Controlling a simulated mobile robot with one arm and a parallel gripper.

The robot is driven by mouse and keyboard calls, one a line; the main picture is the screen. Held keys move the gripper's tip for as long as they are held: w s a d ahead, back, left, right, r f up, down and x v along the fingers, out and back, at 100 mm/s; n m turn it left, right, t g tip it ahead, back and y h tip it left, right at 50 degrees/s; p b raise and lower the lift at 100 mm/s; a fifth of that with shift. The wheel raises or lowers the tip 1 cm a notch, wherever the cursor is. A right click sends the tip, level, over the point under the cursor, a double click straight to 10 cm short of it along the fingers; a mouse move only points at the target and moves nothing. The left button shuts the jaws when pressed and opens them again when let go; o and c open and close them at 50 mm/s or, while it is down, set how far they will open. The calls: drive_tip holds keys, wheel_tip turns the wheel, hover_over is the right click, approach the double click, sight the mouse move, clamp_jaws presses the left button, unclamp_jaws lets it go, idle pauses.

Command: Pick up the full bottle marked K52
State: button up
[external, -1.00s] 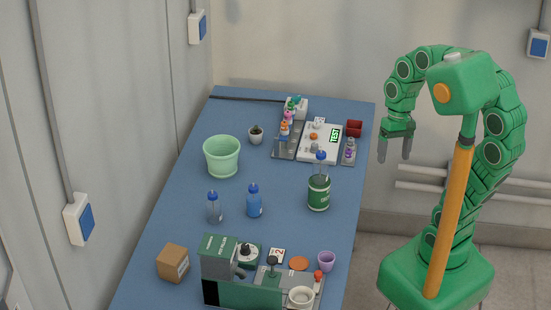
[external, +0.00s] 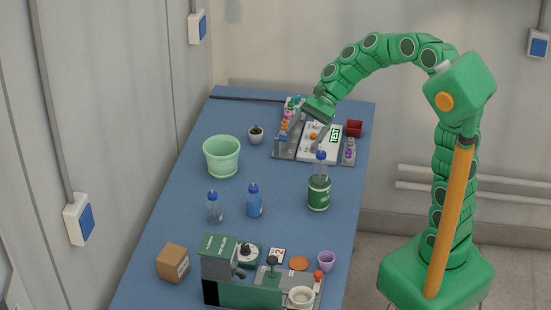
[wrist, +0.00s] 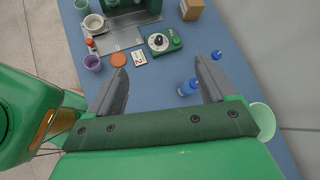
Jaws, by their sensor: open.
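A bottle filled with blue (external: 254,203) stands upright mid-table; it also shows in the wrist view (wrist: 187,88), near the right finger. A clearer bottle with a blue cap (external: 215,211) stands to its left, partly beside the right finger in the wrist view (wrist: 216,55). A third blue-capped bottle (external: 321,166) stands in a dark green can (external: 318,194). No K52 mark is legible on any bottle. My gripper (external: 302,140) is open and empty, above the far part of the table; its spread fingers show in the wrist view (wrist: 162,68).
A rack and a white TEST board (external: 320,143) lie at the back. A green machine (external: 240,290), cardboard box (external: 173,263) and purple cup (external: 326,261) stand in front.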

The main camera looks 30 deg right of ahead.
drive_tip(key=w+a+f+m+t+y, duration=0.1)
drive_tip(key=w+a+m+y, duration=0.15)
drive_tip(key=w, duration=0.35)
drive_tip(key=w+a+f+m+y, duration=0.1)
drive_tip(key=w+a+m, duration=0.1)
drive_tip(key=w+m, duration=0.25)
drive_tip(key=n, duration=0.1)
approach(254, 197)
drive_tip(key=f, duration=0.1)
drive_tip(key=w+a+f, duration=0.1)
drive_tip(key=shift+f, duration=0.35)
drive_tip(key=shift+w+x, duration=0.2)
drive_tip(key=shift+x, duration=3.75)
drive_tip(key=shift+r, duration=0.15)
drive_tip(key=c, duration=1.1)
drive_tip(key=shift+c, duration=0.2)
